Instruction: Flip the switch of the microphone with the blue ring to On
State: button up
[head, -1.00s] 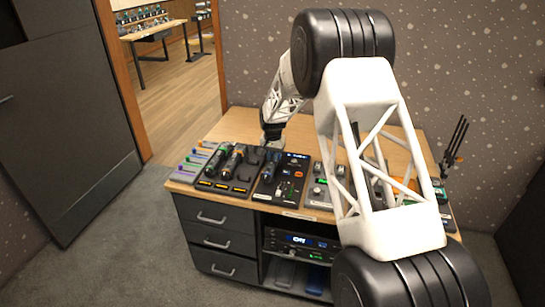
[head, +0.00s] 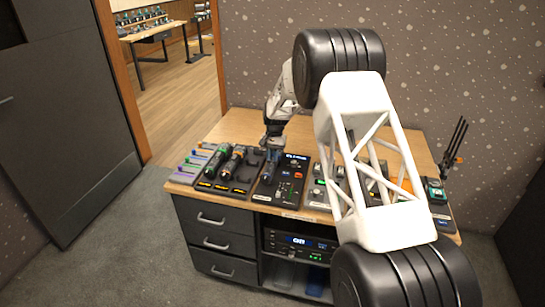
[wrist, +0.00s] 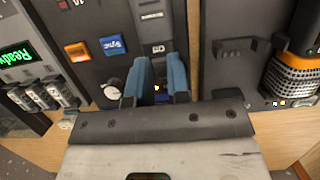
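My gripper (wrist: 159,78) points down at a black control panel (head: 292,181) with its two blue fingers apart. A narrow gap shows between them, with dark surface and a small orange light in it. In the head view my gripper (head: 269,156) is over the panel's left side. A microphone with an orange ring (wrist: 296,75) lies in the dock beside the panel. In the head view a green-ringed microphone (head: 215,159) and another microphone (head: 232,162) lie in the dock. I cannot make out a blue ring or its switch; my fingers and hand cover part of the panel.
An empty dark cradle (wrist: 240,48) lies between the panel and the orange-ringed microphone. The panel has a blue Sync button (wrist: 113,45), an orange button (wrist: 77,51) and a white knob (wrist: 112,89). A device with a green display (wrist: 17,57) is beside it. The desk behind is clear.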

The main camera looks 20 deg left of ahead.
jog(key=o, duration=0.4)
jog(key=v, duration=0.7)
jog(key=shift+r, duration=0.35)
jog(key=shift+w, duration=0.1)
